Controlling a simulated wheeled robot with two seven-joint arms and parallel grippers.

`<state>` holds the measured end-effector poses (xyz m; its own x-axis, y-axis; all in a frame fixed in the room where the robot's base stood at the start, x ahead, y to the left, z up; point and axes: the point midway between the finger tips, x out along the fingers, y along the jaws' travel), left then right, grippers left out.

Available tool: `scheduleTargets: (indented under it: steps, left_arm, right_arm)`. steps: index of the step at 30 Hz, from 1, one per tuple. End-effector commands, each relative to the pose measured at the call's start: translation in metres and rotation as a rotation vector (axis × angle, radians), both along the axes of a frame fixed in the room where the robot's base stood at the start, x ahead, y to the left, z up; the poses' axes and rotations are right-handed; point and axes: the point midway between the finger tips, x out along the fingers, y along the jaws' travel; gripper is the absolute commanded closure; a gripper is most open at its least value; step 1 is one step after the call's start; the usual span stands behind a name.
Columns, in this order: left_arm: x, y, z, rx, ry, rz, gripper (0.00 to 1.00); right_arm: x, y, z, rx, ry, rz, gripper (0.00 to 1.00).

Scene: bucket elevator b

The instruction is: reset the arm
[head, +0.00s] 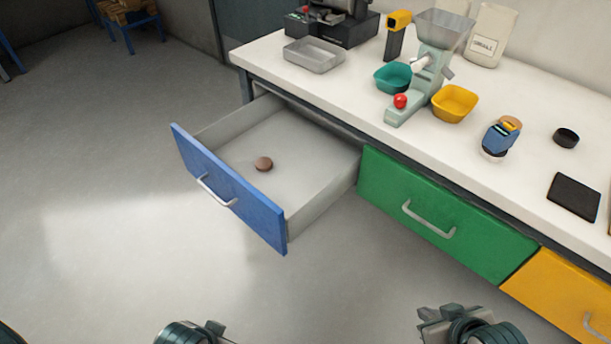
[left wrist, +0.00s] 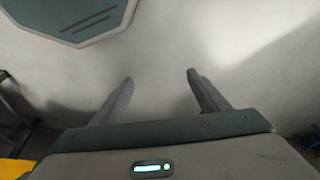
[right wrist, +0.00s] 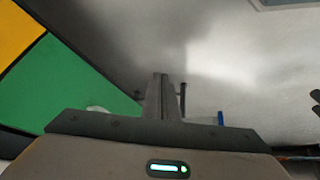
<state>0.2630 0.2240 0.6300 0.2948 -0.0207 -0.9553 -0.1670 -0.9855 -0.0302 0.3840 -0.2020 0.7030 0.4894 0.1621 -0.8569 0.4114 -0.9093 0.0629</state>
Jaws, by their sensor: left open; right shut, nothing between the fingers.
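My left gripper (left wrist: 160,92) is open and empty in the left wrist view, with bare floor between and beyond its two fingers. Part of my left arm shows at the bottom of the head view. My right gripper (right wrist: 163,82) is shut with its fingers together and nothing between them. In the head view my right gripper (head: 436,318) is at the bottom edge, in front of the bench and apart from it. Neither gripper touches anything.
The blue drawer (head: 228,188) stands pulled out, with a small brown disc (head: 264,163) inside. The green drawer (head: 435,215) and yellow drawer (head: 565,290) are closed. The white bench (head: 340,85) holds a dispenser (head: 435,60), bowls and tools. The floor (head: 110,240) at left is clear.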

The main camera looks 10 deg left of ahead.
Motion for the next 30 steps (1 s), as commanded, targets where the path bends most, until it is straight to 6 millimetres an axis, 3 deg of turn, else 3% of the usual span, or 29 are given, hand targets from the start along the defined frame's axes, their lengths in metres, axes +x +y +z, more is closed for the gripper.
scheduleTargets:
  steps: [3, 17, 30]
  left_arm:
    - [0.0, 0.001, 0.006, 0.001, -0.005, 0.0, 0.32]
    - [-0.002, 0.002, 0.018, 0.002, -0.012, 0.001, 0.32]
    - [0.03, -0.009, -0.064, -0.016, -0.043, -0.006, 0.32]
  right_arm:
    - [-0.035, -0.004, -0.02, 0.001, 0.067, -0.079, 1.0]
    - [-0.124, -0.022, -0.056, -0.037, 0.231, -0.269, 1.0]
    - [-0.091, -0.012, -0.136, -0.019, 0.199, -0.26, 1.0]
